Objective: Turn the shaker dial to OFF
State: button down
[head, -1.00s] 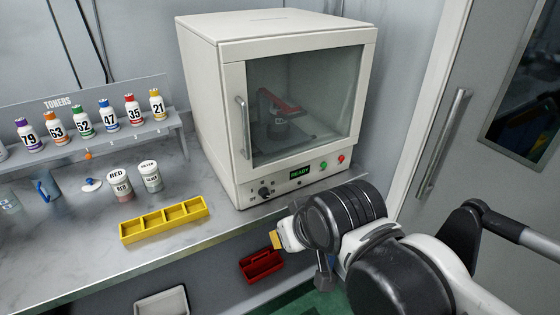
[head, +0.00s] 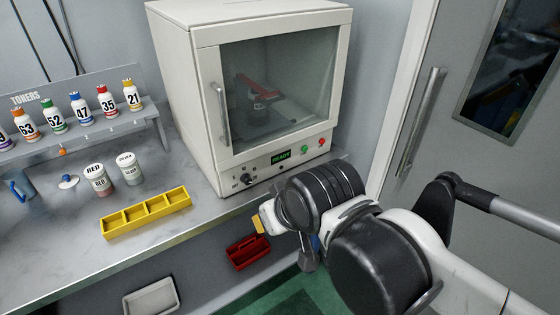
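The shaker (head: 170,90) is a large cream cabinet on the bench with a closed glass door. Its black dial (head: 246,179) is on the lower front panel at the left, with small labels beside it; I cannot tell for sure which way it points. A green display (head: 281,158) on the panel reads READY. A green button and a red button are to its right. My gripper (head: 258,224) shows only in part, in front of and below the panel, to the right of the dial and apart from it. My arm hides most of it, so its opening is unclear.
A yellow divided tray (head: 128,229) lies on the bench left of the shaker. RED (head: 97,179) and SILVER (head: 129,168) jars stand behind it, with a rack of numbered toner bottles (head: 81,108) further back. A red caddy (head: 248,252) and a white bin (head: 152,298) are below the bench.

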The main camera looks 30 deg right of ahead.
aim_at(246, 178)
jog(key=k+j, duration=0.1)
jog(key=j, duration=1.1)
jog(key=k+j, duration=0.15)
jog(key=j, duration=0.45)
